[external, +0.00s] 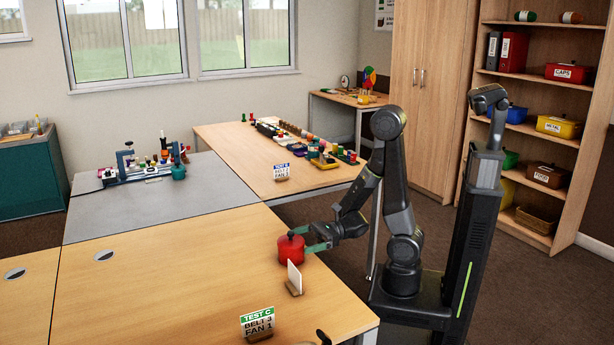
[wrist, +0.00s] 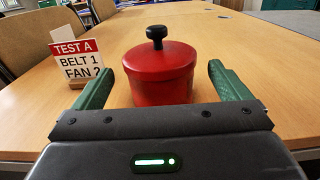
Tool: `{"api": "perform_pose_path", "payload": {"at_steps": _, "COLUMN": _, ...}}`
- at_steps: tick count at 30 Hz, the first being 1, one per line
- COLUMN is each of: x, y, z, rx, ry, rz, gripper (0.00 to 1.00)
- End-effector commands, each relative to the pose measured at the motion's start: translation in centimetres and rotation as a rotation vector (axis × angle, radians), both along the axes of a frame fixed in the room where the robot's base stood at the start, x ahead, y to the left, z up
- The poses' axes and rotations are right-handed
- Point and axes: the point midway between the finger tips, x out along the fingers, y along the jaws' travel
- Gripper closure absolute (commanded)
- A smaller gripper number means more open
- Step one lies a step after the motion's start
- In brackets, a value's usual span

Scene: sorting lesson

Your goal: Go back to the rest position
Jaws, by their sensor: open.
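My gripper (external: 308,240) is low over the near wooden table, and its open green fingers also show in the wrist view (wrist: 157,90). A red lidded pot (external: 291,249) with a black knob stands upright on the table at the fingertips. In the wrist view the red pot (wrist: 160,78) sits between and just ahead of the two fingers, with gaps visible on both sides. My arm reaches left from my base, which stands at the table's right side.
A sign card (external: 294,277) stands close to the pot; the wrist view shows a card reading TEST A (wrist: 77,56). A TEST C card (external: 257,323) stands at the front edge. The table's left part is clear. The far table (external: 228,144) holds many small items.

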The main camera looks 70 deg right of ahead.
Motion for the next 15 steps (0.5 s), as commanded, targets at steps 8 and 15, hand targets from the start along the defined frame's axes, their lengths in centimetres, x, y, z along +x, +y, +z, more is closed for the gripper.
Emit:
{"api": "perform_pose_path", "payload": {"at_steps": 8, "x": -2.1, "y": -2.2, "z": 0.0, "rx": 0.000, "ry": 0.000, "rz": -0.004, "gripper": 0.04}}
{"api": "perform_pose_path", "payload": {"at_steps": 15, "x": -3.6, "y": -3.7, "z": 0.0, "rx": 0.001, "ry": 0.001, "rz": -0.004, "gripper": 0.04}}
